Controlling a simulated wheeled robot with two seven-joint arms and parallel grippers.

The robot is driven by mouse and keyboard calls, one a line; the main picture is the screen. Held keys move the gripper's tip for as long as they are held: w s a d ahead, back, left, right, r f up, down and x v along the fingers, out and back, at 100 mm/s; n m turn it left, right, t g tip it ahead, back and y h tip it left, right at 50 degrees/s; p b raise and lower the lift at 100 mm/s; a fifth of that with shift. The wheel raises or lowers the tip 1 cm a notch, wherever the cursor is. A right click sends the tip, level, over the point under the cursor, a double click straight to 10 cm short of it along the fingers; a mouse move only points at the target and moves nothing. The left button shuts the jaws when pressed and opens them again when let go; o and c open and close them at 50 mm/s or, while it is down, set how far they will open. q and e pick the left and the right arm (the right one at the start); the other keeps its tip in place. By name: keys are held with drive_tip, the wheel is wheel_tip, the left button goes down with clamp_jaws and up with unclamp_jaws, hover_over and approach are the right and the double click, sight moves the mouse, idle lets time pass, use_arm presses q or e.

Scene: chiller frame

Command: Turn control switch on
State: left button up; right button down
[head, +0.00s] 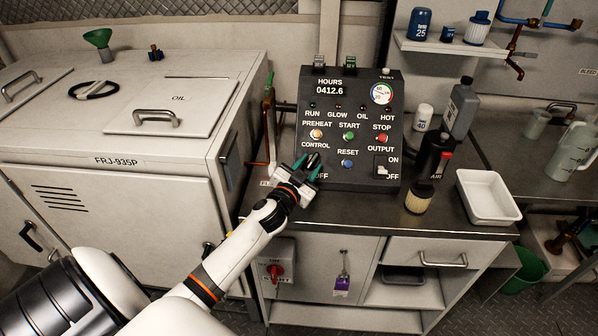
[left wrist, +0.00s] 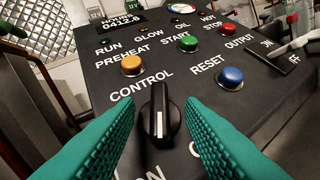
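The black control switch (left wrist: 160,118), a knob with a white line, sits below the CONTROL label on the dark control panel (head: 345,120). My left gripper (head: 312,163) is at the panel's lower left and hides the knob in the head view. In the left wrist view, its green fingers (left wrist: 158,125) are open on either side of the knob, with a visible gap on each side. The knob's white line runs roughly upright in that view. ON lettering shows partly below it, and an OFF label shows beside the gripper in the head view. My right gripper is not in view.
Orange (left wrist: 132,65), green and blue (left wrist: 230,77) buttons stand close to the knob. An output lever (head: 382,169) is at the panel's lower right. Bottles and a white tray (head: 488,197) occupy the bench to the right. A large white cabinet (head: 120,115) stands left.

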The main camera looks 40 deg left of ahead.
use_arm(q)
drive_tip(key=s, duration=0.3)
drive_tip(key=s+d+b, duration=0.1)
drive_tip(key=s, duration=0.7)
drive_tip(key=shift+d, duration=0.3)
